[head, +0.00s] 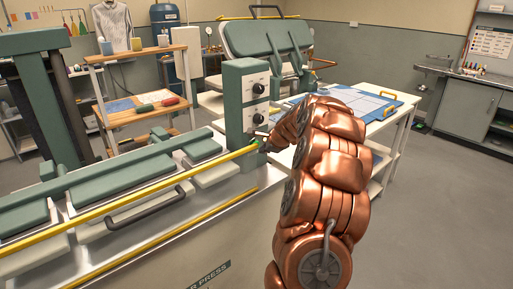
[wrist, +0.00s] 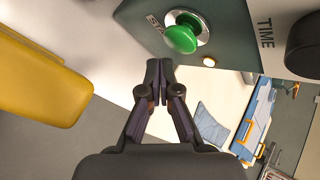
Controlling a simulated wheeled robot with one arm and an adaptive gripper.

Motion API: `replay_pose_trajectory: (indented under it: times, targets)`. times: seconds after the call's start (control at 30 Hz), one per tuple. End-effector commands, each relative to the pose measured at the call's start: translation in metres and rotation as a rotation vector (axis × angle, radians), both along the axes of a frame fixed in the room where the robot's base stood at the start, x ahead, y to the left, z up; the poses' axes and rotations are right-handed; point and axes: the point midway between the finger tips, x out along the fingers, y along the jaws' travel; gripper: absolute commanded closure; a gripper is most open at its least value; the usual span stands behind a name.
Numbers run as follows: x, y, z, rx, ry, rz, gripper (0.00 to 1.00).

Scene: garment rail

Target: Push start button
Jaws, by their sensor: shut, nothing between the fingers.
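The green start button (wrist: 182,34) is a round mushroom cap on a grey ring, on the dark green control box, beside lettering of which "STA" shows in the wrist view. In the head view the control box (head: 246,92) stands at the end of the press, with two dials, and a bit of green shows by my gripper. My gripper (wrist: 157,66) is shut and empty. In the wrist view its fingertips lie below and a little left of the button, with a visible gap between. In the head view my copper arm hides most of the gripper (head: 262,146).
A yellow bar (wrist: 45,85) runs along the press front, close left of my gripper. A small lit lamp (wrist: 209,61) and a black time knob (wrist: 303,45) sit right of the button. A white table (head: 402,125) with blue boards stands behind my arm. Open floor lies right.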

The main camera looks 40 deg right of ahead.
Motion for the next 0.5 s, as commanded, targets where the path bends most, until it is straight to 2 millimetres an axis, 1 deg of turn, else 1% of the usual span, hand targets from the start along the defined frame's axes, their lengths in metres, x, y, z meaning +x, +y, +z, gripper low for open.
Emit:
replay_pose_trajectory:
  times: [0.5]
  targets:
    - [-0.040, 0.001, 0.001, -0.001, -0.001, 0.000, 1.00]
